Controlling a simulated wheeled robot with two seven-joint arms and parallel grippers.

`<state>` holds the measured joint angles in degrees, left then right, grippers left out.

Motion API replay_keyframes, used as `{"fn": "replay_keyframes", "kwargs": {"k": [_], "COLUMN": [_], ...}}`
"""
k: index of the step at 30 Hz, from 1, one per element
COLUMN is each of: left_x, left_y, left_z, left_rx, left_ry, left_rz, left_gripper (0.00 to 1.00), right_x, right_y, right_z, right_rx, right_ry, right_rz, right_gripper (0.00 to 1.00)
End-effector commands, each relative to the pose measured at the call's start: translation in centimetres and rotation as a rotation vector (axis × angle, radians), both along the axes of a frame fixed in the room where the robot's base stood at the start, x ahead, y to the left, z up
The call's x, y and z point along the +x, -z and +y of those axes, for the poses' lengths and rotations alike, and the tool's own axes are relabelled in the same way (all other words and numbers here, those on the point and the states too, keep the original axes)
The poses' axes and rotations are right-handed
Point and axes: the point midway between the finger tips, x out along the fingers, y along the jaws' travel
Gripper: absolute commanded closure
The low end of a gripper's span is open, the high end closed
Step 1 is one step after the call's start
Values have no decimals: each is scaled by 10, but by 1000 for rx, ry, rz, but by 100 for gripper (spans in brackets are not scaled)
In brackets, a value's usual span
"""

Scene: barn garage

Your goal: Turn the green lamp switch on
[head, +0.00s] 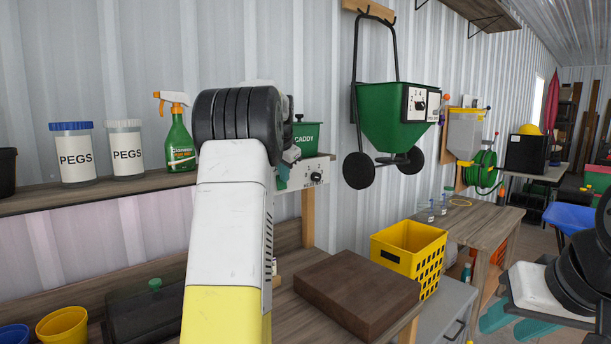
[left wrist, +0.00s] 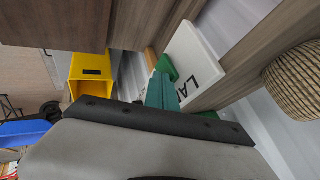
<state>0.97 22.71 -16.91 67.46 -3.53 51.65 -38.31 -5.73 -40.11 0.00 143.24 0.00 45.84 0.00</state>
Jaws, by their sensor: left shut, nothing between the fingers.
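A white control panel (head: 303,176) with a black knob (head: 316,177) hangs at the front edge of the wall shelf. In the left wrist view the panel (left wrist: 190,45) shows the letters "LA". A green part (left wrist: 166,67), seemingly the lamp switch, shows at the panel, partly behind my fingers; its position cannot be told. My left gripper (head: 284,172) is shut and empty at the panel's left part, mostly hidden by its own wrist. Its teal fingers (left wrist: 162,92) lie close to the green part; contact is unclear. My right gripper (head: 510,313) is open and empty, low at the right.
A green caddy (head: 309,138) stands on the shelf (head: 110,192) with peg jars and a spray bottle (head: 179,142). A green spreader (head: 396,135) hangs at right. A brown block (head: 357,292) and a yellow crate (head: 408,246) stand below. A woven basket (left wrist: 295,80) shows close by.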

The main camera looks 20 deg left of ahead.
Motion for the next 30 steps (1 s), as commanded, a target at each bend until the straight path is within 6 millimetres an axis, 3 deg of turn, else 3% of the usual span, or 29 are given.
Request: {"fn": "replay_keyframes", "kwargs": {"k": [13, 30], "left_x": [0, -3], "left_y": [-15, -19], "left_z": [0, -8], "left_rx": [1, -1], "left_ry": [0, 0], "left_rz": [-1, -1], "left_gripper": [100, 100], "right_x": [0, 0], "right_y": [0, 0], "right_z": [0, 0], "right_rx": [0, 0], "right_ry": [0, 0], "right_rz": [0, 0], "right_gripper": [64, 64]}}
